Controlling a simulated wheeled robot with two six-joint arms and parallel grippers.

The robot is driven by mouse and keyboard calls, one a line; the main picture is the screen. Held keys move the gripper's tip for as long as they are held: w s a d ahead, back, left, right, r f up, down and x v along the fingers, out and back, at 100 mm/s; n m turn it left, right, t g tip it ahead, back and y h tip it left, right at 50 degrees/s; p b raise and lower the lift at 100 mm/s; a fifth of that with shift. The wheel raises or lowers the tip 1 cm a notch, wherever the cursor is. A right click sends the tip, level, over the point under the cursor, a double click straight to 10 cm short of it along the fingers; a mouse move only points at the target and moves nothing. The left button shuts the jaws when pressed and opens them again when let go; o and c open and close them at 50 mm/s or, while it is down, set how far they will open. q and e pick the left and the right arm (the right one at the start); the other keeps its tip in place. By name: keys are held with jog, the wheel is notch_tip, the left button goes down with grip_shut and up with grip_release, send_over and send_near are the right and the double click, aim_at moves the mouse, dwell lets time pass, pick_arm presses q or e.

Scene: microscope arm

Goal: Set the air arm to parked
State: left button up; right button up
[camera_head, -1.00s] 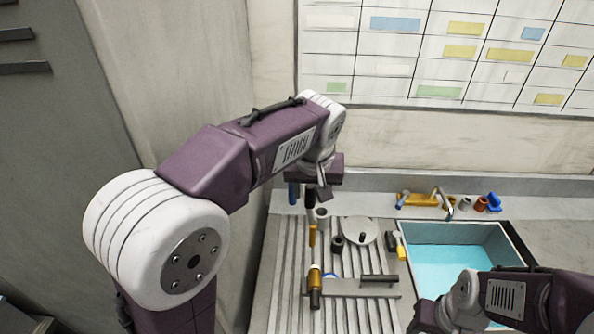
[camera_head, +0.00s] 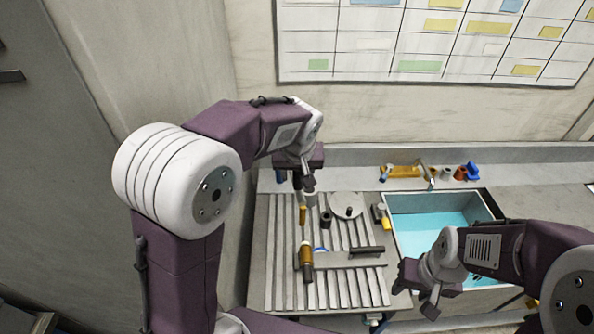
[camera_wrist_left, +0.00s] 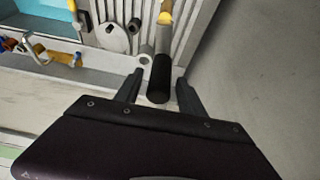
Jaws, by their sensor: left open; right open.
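The arm with a black cylindrical grip (camera_wrist_left: 160,78) and a brass-yellow part (camera_head: 302,215) lies over the ribbed board; I take it for the air arm. A thicker brass and black cylinder (camera_head: 306,257) sits nearer, beside a flat grey plate with a dark bar. My left gripper (camera_head: 308,185) is at the far end of the board. In the left wrist view its open fingers (camera_wrist_left: 158,92) stand on either side of the black grip, with gaps visible. Whether the grip is at finger depth is unclear. My right gripper (camera_head: 415,293) is open and empty, right of the board.
The ribbed board (camera_head: 284,285) also carries a round grey disc (camera_head: 347,205) and a small dark cup (camera_head: 326,219). A blue-filled basin (camera_head: 440,220) is to the right. Small coloured fittings (camera_head: 400,171) line the back ledge. A wall stands close on the left.

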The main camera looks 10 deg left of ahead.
pick_arm(q)
jog(key=shift+s+d+r, duration=0.1)
jog(key=shift+s, duration=0.05)
jog(key=shift+c, duration=1)
jog(key=shift+d, duration=0.1)
grip_shut()
